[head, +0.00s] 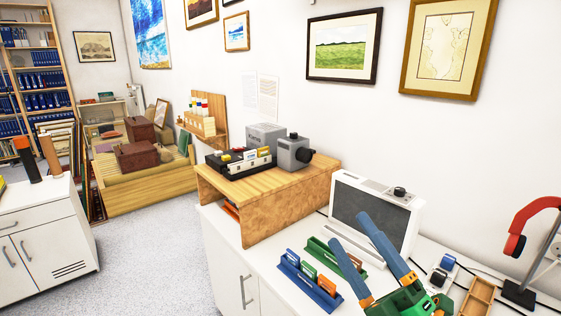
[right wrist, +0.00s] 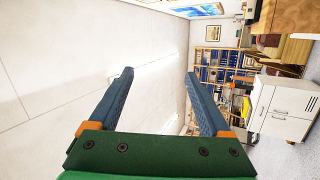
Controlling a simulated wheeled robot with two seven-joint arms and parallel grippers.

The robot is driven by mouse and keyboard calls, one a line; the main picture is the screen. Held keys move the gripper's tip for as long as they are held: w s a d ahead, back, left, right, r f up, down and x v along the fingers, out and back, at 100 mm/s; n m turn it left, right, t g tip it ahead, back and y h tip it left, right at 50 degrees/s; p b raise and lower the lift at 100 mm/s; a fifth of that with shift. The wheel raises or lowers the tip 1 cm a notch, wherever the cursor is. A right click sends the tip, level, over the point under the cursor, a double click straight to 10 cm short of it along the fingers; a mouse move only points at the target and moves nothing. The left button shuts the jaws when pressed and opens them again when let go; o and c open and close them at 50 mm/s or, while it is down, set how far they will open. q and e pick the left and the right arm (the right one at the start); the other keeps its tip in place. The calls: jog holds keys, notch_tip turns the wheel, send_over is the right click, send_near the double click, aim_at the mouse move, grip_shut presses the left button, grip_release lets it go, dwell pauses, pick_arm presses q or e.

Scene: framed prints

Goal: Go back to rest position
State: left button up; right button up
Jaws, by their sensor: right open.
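My right gripper (head: 348,231) is at the lower right of the head view, over the white counter (head: 270,270). Its two blue fingers stand apart and point up and away, with nothing between them. In the right wrist view the same gripper (right wrist: 160,73) shows its fingers spread, with only the ceiling and distant room beyond. My left gripper is in neither view.
Near the right gripper are a grey-screened white device (head: 369,217), a blue rack (head: 308,281), a wooden tray (head: 477,299) and a red-and-black lamp-like item (head: 532,222). A wooden riser (head: 285,205) carries grey devices. Open floor (head: 150,250) lies left.

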jog(key=s+d+f+m+g+h, duration=0.1)
jog(key=d+f+m+g+h, duration=0.3)
jog(key=f+m+h, duration=0.55)
jog(key=s+d+f+m+g+h, duration=0.25)
jog(key=d+f+m+h, duration=0.35)
jog(key=f, duration=0.7)
jog(key=s+a+f+m+g+y, duration=0.2)
jog(key=s+f+g, duration=0.3)
jog(key=s+f, duration=0.25)
jog(key=s+a+f+m+g+y, duration=0.25)
jog(key=s+f+g, duration=0.35)
jog(key=s, duration=0.3)
jog(key=s+f, duration=0.3)
jog(key=f, duration=1.5)
jog(key=s+d+f+g, duration=0.2)
jog(key=s+f, duration=0.6)
jog(key=s, duration=0.3)
jog(key=shift+n+h, duration=0.4)
jog(key=shift+s+f, duration=0.1)
